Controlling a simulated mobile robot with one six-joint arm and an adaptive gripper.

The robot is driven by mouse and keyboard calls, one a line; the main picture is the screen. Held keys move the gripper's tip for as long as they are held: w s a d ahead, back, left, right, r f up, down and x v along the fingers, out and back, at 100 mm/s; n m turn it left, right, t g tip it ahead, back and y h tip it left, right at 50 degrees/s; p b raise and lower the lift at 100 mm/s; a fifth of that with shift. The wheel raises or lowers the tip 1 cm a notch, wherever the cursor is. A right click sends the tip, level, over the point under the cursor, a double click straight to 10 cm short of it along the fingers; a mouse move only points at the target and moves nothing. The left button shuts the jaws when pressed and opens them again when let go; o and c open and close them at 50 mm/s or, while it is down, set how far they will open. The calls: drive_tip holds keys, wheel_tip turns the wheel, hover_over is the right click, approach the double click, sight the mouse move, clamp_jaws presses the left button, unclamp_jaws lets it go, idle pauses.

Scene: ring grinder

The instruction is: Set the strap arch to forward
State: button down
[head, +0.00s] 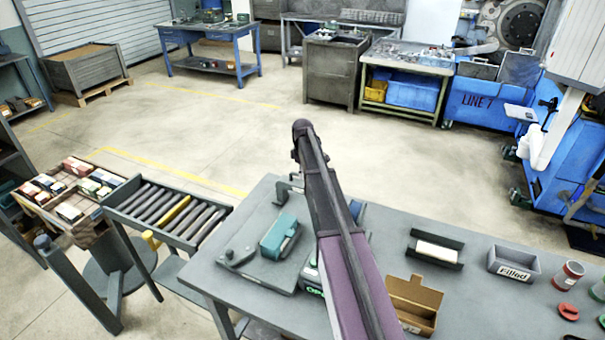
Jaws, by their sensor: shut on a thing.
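My purple and dark grey arm crosses the middle of the view and covers part of the grey workbench (470,300). My gripper is not visible; the arm hides the area behind it. A grey base plate (250,272) lies on the bench, with a teal block (281,236) on it. A small dark grey bracket (281,193) shows at the plate's far edge, partly behind my arm. I cannot tell whether it is the strap arch. The strap arch's setting cannot be read.
On the bench's right stand a dark holder with a white block (436,252), an open cardboard box (414,303), a grey bin marked "Filled" (514,264) and red-lidded jars (568,275). A roller conveyor (168,212) stands left.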

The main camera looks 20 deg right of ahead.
drive_tip(key=s+a, duration=1.1)
drive_tip(key=shift+s+a, duration=0.25)
drive_tip(key=shift+s, duration=0.05)
drive_tip(key=c, duration=0.6)
unclamp_jaws()
drive_tip(key=shift+a, duration=0.1)
drive_tip(key=shift+r, duration=0.1)
